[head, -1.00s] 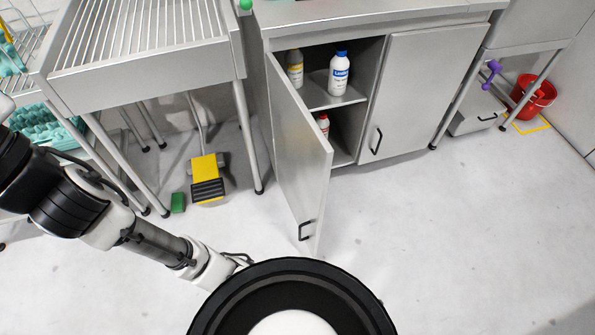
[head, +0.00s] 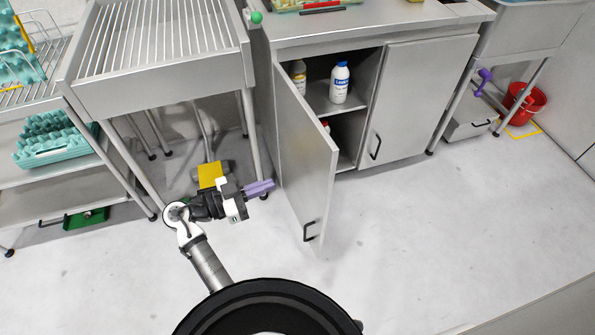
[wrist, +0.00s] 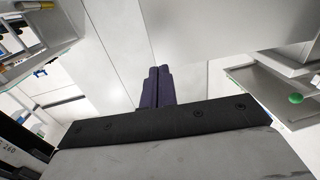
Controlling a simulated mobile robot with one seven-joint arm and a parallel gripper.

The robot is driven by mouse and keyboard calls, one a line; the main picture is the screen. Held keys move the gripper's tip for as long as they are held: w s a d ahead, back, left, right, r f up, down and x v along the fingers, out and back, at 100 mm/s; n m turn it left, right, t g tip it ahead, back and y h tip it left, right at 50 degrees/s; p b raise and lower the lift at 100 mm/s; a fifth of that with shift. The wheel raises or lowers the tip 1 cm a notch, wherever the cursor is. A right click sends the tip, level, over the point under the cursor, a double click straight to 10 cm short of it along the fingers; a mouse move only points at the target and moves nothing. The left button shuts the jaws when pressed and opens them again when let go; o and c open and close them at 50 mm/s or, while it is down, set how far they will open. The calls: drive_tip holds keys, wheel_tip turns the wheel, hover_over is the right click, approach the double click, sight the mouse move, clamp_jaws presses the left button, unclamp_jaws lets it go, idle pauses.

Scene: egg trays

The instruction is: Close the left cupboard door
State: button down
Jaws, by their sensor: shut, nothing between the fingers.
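The left cupboard door (head: 308,165) stands wide open, swung out toward me from its left hinge side, with a black handle (head: 309,232) low near its free edge. The cupboard's open shelf (head: 325,101) shows to its right. My gripper (head: 270,187) is left of the door, at its outer face, with purple fingers pointing right toward it. The fingers are together and empty, and a gap to the door shows in the head view. In the wrist view the fingers (wrist: 158,80) point at a pale surface I cannot identify surely.
A blue-labelled white bottle (head: 339,83) and a yellow-labelled bottle (head: 298,76) stand inside the cupboard. The right cupboard door (head: 415,100) is shut. A slatted metal table (head: 150,85) stands left. The floor right of the open door is clear.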

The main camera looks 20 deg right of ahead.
sight(326, 165)
drive_tip(key=d+p, duration=0.1)
drive_tip(key=d, duration=0.3)
drive_tip(key=w+d+p, duration=0.1)
drive_tip(key=d+p, duration=0.1)
drive_tip(key=d, duration=0.2)
drive_tip(key=d+p, duration=0.1)
drive_tip(key=d, duration=0.3)
drive_tip(key=shift+w+d+r+p, duration=0.1)
drive_tip(key=shift+w+d+p, duration=0.2)
drive_tip(key=shift+d+p, duration=0.1)
drive_tip(key=shift+w+d, duration=0.1)
drive_tip(key=shift+d, duration=0.5)
